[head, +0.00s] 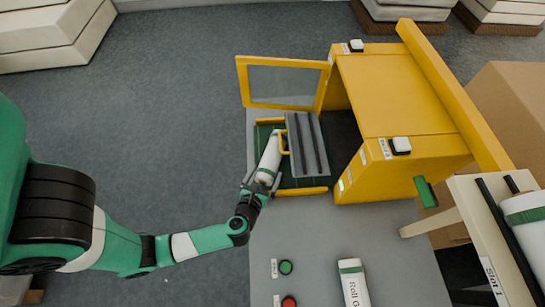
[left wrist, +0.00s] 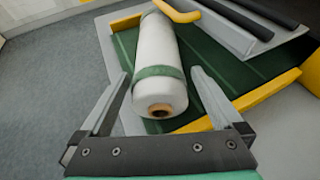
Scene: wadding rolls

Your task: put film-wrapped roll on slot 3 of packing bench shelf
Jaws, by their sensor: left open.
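A white roll (head: 269,158) with a green band lies on the green bed at the open front of the yellow machine. In the left wrist view the roll (left wrist: 157,62) shows its brown core end towards me. My left gripper (head: 262,183) is open at the near end of the roll. Its fingers (left wrist: 160,85) stand on either side of that end, and I see no grip on it. The shelf (head: 477,215) at the right edge carries a "Slot 1" label and another white roll (head: 525,213); slot 3 is not identifiable. My right gripper is not in view.
The yellow machine (head: 405,95) has an open windowed door (head: 283,84) and a ribbed grey plate (head: 307,143) beside the roll.

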